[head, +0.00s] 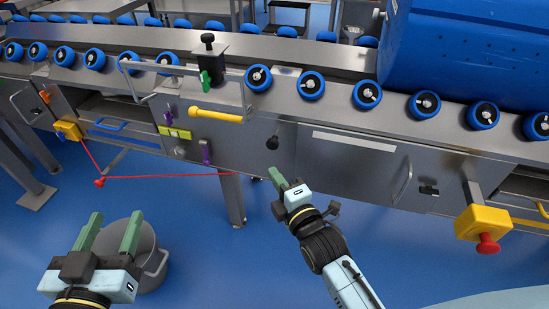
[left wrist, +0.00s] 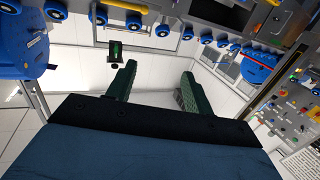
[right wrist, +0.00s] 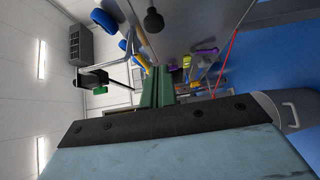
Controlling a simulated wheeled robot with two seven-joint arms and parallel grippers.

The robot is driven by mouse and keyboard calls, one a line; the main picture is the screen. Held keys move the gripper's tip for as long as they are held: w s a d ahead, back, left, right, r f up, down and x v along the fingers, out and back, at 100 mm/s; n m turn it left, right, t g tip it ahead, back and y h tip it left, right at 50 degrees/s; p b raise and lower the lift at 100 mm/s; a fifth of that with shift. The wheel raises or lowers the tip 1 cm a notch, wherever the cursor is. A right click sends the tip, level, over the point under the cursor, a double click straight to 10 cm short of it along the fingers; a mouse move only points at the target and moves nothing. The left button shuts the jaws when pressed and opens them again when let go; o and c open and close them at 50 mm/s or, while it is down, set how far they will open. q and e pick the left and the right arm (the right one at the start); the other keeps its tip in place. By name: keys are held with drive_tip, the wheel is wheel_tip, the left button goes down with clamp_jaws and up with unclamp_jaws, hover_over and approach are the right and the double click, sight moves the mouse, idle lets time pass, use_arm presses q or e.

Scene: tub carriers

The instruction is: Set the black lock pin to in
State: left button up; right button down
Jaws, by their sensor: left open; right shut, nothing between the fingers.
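A black round-headed pin (head: 272,143) sticks out of the steel front panel below the rollers; its dark ball head also shows at the top of the right wrist view (right wrist: 153,20). I cannot tell how deep it sits. My right gripper (head: 275,177) is shut and empty, its fingertips just below the pin and apart from it in the head view. Its shut green fingers show in the right wrist view (right wrist: 160,85). My left gripper (head: 112,232) is open and empty at the lower left, far from the pin, above a grey bucket (head: 158,262).
A black-topped post with a green lever (head: 205,78), a yellow handle (head: 215,115) and purple levers (head: 205,152) are left of the pin. A red cord (head: 160,177) hangs below. A yellow box with a red button (head: 485,225) juts out at right. A blue tub (head: 465,45) lies on the rollers.

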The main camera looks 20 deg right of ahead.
sight(278, 145)
use_arm(q)
wheel_tip(278, 145, up, 10)
drive_tip(key=s+t+h+b, duration=0.2)
drive_tip(key=s+t+b, duration=0.1)
drive_tip(key=t, duration=0.4)
drive_tip(key=shift+d+f+t, duration=0.25)
drive_tip(key=shift+d+t, duration=0.05)
drive_tip(key=shift+t, duration=0.1)
use_arm(e)
drive_tip(key=w+d, duration=0.2)
drive_tip(key=w, duration=0.5)
drive_tip(key=shift+w, duration=0.1)
drive_tip(key=shift+w+d+p, duration=0.2)
drive_tip(key=shift+w+d, duration=0.2)
drive_tip(key=shift+w, duration=0.2)
drive_tip(key=shift+w+d+p, duration=0.15)
drive_tip(key=shift+w+d, duration=0.2)
drive_tip(key=shift+w, duration=0.25)
use_arm(q)
drive_tip(key=shift+w+d+f+g, duration=0.1)
drive_tip(key=shift+w+f+g, duration=0.4)
drive_tip(key=shift+g, duration=0.3)
use_arm(e)
drive_tip(key=shift+d+r, duration=0.1)
